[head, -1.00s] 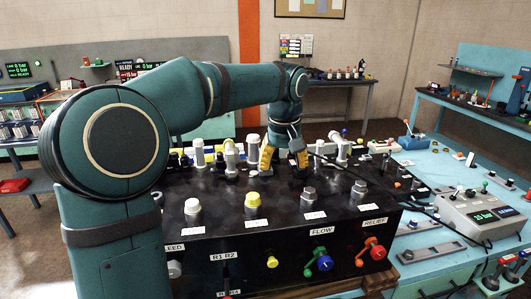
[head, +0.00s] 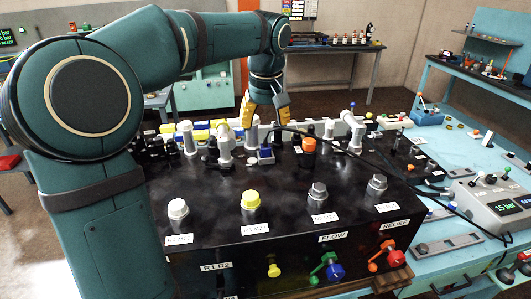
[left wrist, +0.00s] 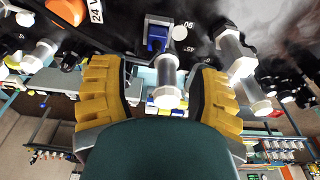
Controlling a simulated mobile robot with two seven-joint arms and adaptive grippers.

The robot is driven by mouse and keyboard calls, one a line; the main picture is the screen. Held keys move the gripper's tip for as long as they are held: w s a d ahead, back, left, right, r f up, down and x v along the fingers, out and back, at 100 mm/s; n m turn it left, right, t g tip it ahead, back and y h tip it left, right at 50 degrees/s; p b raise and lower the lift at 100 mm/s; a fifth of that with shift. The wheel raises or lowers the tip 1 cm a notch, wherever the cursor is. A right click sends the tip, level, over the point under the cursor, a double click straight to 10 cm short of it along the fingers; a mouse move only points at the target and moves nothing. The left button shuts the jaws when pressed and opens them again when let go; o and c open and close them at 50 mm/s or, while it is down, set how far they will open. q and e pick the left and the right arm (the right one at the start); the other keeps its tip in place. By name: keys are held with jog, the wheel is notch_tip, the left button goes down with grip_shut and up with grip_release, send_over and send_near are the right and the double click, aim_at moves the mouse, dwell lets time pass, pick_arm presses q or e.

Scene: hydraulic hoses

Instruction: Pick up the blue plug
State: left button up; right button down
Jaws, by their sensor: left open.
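The blue plug (head: 265,154) sits on the back part of the black panel top (head: 215,192), among grey upright fittings. In the left wrist view the blue plug (left wrist: 157,38) shows in a small square mount near the top centre. My left gripper (head: 266,112) is open, with yellow fingers, above and behind the plug in the head view. In the left wrist view its fingers (left wrist: 160,72) stand wide apart, with a white-tipped grey fitting (left wrist: 167,82) showing between them. The plug lies beyond the fingertips, apart from them. My right gripper is not in view.
An orange cap (head: 309,145) stands just right of the plug, with a black hose (head: 375,158) running past it. Upright fittings (head: 222,143) stand close on the left. Capped fittings (head: 250,201) line the panel's front. Open air lies above the panel.

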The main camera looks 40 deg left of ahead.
aim_at(266, 140)
pick_arm(q)
jog(key=f, duration=0.5)
jog(key=w+f+b, duration=0.1)
jog(key=f, duration=0.2)
jog(key=shift+w+a+f, duration=0.1)
jog(key=shift+a+f, duration=0.15)
jog(key=shift+a, duration=0.15)
grip_shut()
